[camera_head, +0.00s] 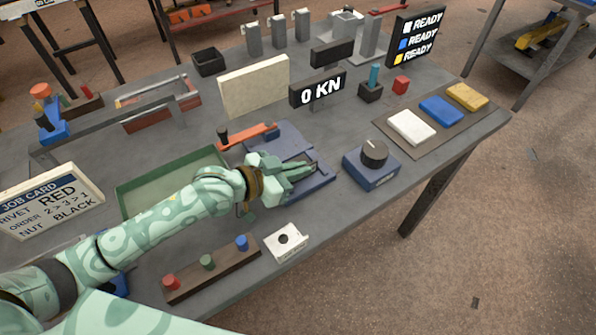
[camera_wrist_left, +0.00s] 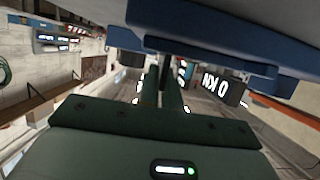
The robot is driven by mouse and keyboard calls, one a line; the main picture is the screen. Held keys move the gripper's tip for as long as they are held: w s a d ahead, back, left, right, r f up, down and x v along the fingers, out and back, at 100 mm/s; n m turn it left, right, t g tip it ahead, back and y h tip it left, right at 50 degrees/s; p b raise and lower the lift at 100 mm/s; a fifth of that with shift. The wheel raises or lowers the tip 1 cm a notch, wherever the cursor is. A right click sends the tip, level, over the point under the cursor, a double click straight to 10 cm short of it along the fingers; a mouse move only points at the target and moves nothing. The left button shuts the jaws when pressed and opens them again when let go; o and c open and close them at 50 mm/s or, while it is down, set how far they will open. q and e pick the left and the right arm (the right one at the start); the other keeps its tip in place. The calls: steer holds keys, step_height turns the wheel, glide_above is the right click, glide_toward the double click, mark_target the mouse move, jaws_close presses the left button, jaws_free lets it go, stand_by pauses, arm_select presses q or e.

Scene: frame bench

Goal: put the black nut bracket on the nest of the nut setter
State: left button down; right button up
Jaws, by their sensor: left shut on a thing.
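My left gripper (camera_head: 308,168) reaches over the blue fixture (camera_head: 318,186) in the middle of the bench. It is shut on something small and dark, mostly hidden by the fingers. In the left wrist view a narrow dark piece (camera_wrist_left: 164,72) shows by the green fingers; I cannot tell whether it is the black nut bracket. A large blue part fills the top of that view, close to the gripper. A pale square block (camera_head: 280,251) with a dark round centre lies at the front edge. I cannot clearly identify the nest. My right gripper is not in view.
A green tray (camera_head: 126,204) lies left of the fixture. A knob box (camera_head: 370,172) stands right of it, and a "0 KN" display (camera_head: 318,89) behind. A peg strip (camera_head: 190,283) lies in front. The job card (camera_head: 50,201) reads "NUT BLACK". Bare bench shows at front right.

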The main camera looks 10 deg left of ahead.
arm_select(q)
steer(key=shift+f, duration=0.1)
steer(key=c, duration=1.6)
jaws_free()
steer(key=p+v, duration=0.2)
steer(key=v, duration=1)
steer(key=shift+p, duration=0.35)
